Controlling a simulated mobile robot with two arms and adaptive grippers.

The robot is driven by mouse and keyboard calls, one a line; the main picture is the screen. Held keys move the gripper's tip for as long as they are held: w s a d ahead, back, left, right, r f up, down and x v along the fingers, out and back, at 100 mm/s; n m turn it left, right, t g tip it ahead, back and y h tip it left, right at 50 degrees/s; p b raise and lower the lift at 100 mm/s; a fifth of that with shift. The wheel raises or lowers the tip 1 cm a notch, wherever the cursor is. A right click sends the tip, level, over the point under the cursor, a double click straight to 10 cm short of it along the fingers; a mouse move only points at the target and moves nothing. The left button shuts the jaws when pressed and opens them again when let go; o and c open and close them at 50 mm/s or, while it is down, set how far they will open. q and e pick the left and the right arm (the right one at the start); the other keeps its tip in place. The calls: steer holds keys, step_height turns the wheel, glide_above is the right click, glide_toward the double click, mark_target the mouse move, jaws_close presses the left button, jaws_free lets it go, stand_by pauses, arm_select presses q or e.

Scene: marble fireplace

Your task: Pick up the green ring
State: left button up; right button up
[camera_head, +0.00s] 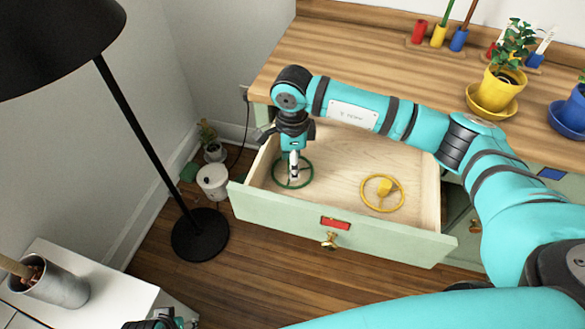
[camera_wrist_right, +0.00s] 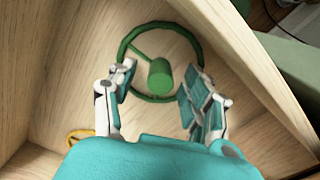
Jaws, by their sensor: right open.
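The green ring (camera_head: 292,187) lies on the floor of the open drawer, near its left end. In the right wrist view the ring (camera_wrist_right: 160,77) has a spoke and a thick green knob at its middle. My right gripper (camera_head: 294,172) points down over the ring. In the wrist view its fingers (camera_wrist_right: 163,84) are apart, one on each side of the knob, with nothing clearly gripped. Whether they touch the knob cannot be told. Part of my left gripper (camera_head: 162,321) shows at the bottom edge of the head view, mostly cut off.
The drawer front (camera_head: 335,225) and side walls surround the ring. A yellow ring (camera_head: 382,193) lies further right in the drawer, with clear floor between. The wooden top (camera_head: 300,60) is behind. A black floor lamp (camera_head: 147,140) stands left of the drawer.

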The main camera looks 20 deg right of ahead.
steer(key=c, duration=0.9)
steer(key=shift+c, duration=0.2)
